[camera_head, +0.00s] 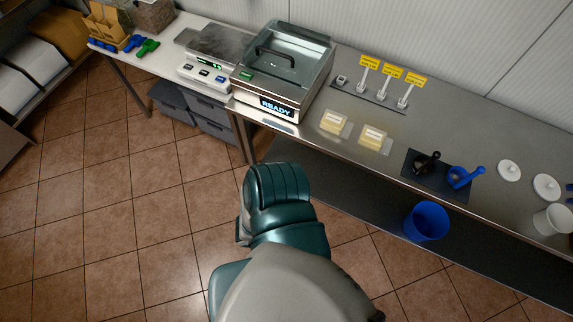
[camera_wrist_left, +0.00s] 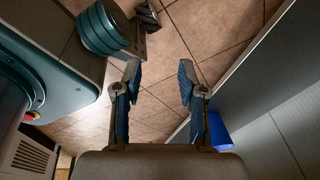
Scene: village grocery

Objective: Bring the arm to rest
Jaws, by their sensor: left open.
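In the left wrist view my left gripper (camera_wrist_left: 159,72) is open. Its two blue-padded fingers stand apart with only tiled floor seen between them. Nothing is held in it. In the head view a grey and teal part of my own body rises from the bottom middle, in front of the counter (camera_head: 470,125). The left gripper cannot be made out in that view. My right gripper shows in neither view.
A blue bucket (camera_head: 426,221) sits below the counter's front edge and shows beside the left gripper's right finger (camera_wrist_left: 219,133). A sealing machine (camera_head: 284,70) reading READY, a scale (camera_head: 207,70) and two pale packs stand on the counter. The tiled floor at left is clear.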

